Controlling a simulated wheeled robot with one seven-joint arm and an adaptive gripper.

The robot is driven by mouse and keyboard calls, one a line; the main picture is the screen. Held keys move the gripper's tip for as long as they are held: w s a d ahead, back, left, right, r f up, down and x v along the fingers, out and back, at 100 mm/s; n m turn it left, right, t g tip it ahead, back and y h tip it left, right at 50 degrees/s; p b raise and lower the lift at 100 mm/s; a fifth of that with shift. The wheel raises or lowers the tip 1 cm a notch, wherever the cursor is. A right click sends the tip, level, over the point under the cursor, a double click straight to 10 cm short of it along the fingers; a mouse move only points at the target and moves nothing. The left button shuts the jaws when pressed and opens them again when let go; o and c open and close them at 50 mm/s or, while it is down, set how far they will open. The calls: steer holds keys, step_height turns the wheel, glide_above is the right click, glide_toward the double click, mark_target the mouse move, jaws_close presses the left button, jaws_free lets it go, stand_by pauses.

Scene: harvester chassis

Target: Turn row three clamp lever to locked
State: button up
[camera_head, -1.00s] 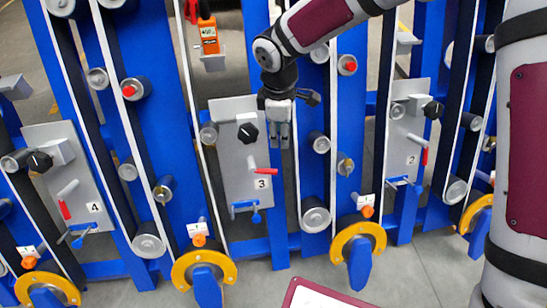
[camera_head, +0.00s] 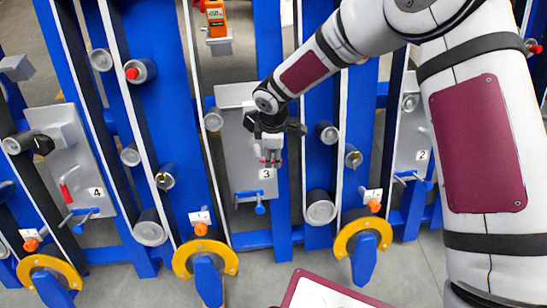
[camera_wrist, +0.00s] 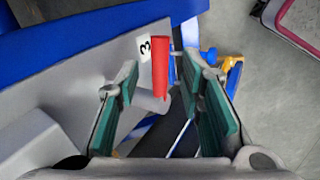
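The row three panel (camera_head: 237,150) is a grey plate marked 3 (camera_head: 266,173), on a blue upright. Its clamp lever has a red handle (camera_wrist: 160,66) on a grey pivot, beside the 3 label in the wrist view. In the head view my gripper (camera_head: 270,161) covers most of the lever, with only bits of red showing. In the wrist view my gripper's green-padded fingers stand apart on either side of the red handle, with gaps visible. Contact cannot be told. The panel's black knob is hidden behind my gripper in the head view.
Panel 4 (camera_head: 85,165) with its red lever (camera_head: 68,193) stands at left, panel 2 (camera_head: 412,140) at right. A blue T-handle (camera_head: 260,208) sits just below the row three lever. Rollers and white belts flank the panel. Yellow rings (camera_head: 205,245) sit lower down.

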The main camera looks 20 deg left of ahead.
steer(key=shift+f, duration=1)
jaws_close()
